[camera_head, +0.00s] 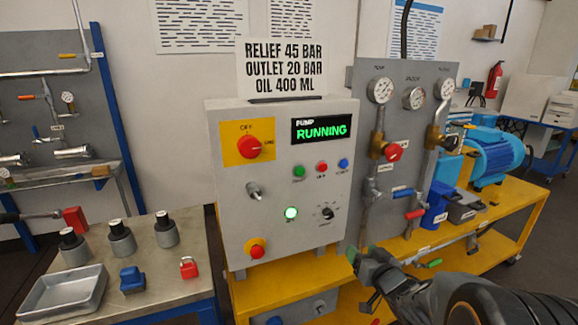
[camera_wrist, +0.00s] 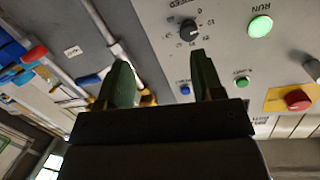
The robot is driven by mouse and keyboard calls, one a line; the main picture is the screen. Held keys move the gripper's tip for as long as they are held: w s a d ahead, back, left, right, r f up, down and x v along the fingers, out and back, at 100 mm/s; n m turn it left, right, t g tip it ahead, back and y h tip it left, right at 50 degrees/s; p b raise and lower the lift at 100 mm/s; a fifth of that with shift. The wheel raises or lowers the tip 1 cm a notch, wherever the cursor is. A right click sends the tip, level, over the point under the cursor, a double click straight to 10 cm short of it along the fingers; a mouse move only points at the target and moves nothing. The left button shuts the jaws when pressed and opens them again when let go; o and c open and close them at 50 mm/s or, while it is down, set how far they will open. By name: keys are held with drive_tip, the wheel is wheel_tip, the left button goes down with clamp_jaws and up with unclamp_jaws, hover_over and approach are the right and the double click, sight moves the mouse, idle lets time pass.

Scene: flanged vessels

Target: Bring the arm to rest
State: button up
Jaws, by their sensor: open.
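My gripper (camera_head: 364,262) is in front of the lower right part of the grey pump control box (camera_head: 225,200), near the edge between the box and the gauge panel. In the wrist view my gripper (camera_wrist: 162,80) shows two dark green fingers spread apart with nothing between them. My arm comes in from the lower right of the head view. The box's display (camera_head: 321,129) reads "RUNNING". A green lamp (camera_head: 291,213) is lit, and it also glows in the wrist view (camera_wrist: 260,27). The black knob (camera_head: 327,213) is left of and above the gripper.
A grey gauge panel (camera_head: 400,110) with pipes and valves stands right of the box, on a yellow bench (camera_head: 505,205). A blue motor (camera_head: 492,155) is on it. A left table holds a metal tray (camera_head: 62,292), a red padlock (camera_head: 188,267) and several grey cylinders.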

drive_tip(key=s+d+f+m+g+h, duration=0.1)
drive_tip(key=s+d+f+g+h, duration=0.1)
drive_tip(key=d+f+g+h, duration=0.15)
drive_tip(key=s+m+g+h+p, duration=0.1)
drive_tip(key=s+g+h+p, duration=0.25)
drive_tip(key=s+g, duration=0.3)
drive_tip(key=s+a+r+n+g+y+p, duration=0.1)
drive_tip(key=s+a+r+p, duration=0.3)
drive_tip(key=r, duration=0.3)
drive_tip(key=s+a+r+n+g+y+p, duration=0.1)
drive_tip(key=s+a+r+y+p, duration=0.1)
drive_tip(key=s+a+r+p, duration=0.2)
wheel_tip(320, 180, up, 4)
drive_tip(key=shift+s+a+f+y+p, duration=0.1)
drive_tip(key=shift+s+a+y+p, duration=0.25)
drive_tip(key=shift+s+a, duration=0.75)
drive_tip(key=shift+d, duration=0.2)
idle(0.4)
